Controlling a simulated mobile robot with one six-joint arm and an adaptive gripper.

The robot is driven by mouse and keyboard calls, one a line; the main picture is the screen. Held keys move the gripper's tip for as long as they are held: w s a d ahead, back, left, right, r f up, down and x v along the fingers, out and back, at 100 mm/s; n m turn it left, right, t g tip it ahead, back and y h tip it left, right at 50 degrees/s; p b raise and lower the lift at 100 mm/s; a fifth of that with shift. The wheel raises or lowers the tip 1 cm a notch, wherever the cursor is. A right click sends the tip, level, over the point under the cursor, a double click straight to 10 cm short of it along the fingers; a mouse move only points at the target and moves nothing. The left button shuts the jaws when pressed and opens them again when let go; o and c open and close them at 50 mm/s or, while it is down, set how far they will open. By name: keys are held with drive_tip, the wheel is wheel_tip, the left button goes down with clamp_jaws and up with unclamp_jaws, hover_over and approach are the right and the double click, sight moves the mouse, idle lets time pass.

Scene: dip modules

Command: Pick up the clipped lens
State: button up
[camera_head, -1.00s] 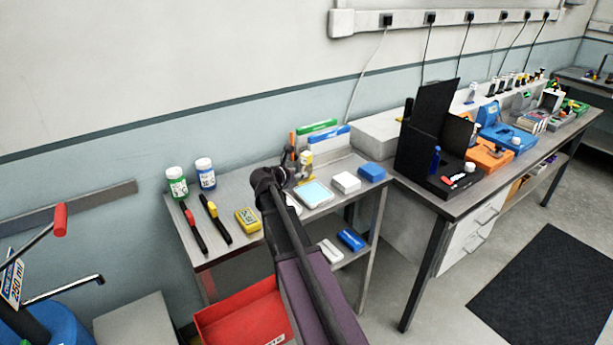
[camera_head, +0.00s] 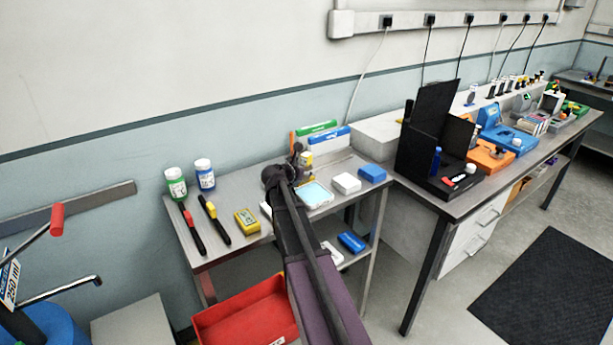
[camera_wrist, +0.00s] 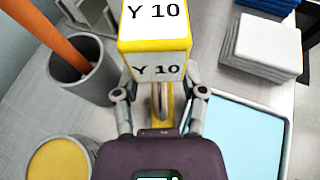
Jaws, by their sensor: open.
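A yellow block marked "Y 10" (camera_wrist: 155,68) stands in front of my gripper (camera_wrist: 160,96) in the wrist view, with a narrow yellow part and a pale metal piece below it. It appears to be the clipped lens, but no lens glass shows clearly. My gripper is open, with one finger on each side of the narrow part. Whether the fingers touch it cannot be told. In the head view my gripper (camera_head: 297,168) is over the back of the small steel table (camera_head: 235,190), and my arm hides part of that area.
A grey cup with an orange stick (camera_wrist: 75,80) stands close on the left. A dish with a yellow disc (camera_wrist: 60,162) is at lower left. A light-blue-topped tray (camera_wrist: 245,135) lies close on the right.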

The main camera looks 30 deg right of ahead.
drive_tip(key=shift+w+d+f, duration=0.1)
drive_tip(key=shift+d, duration=0.2)
clamp_jaws()
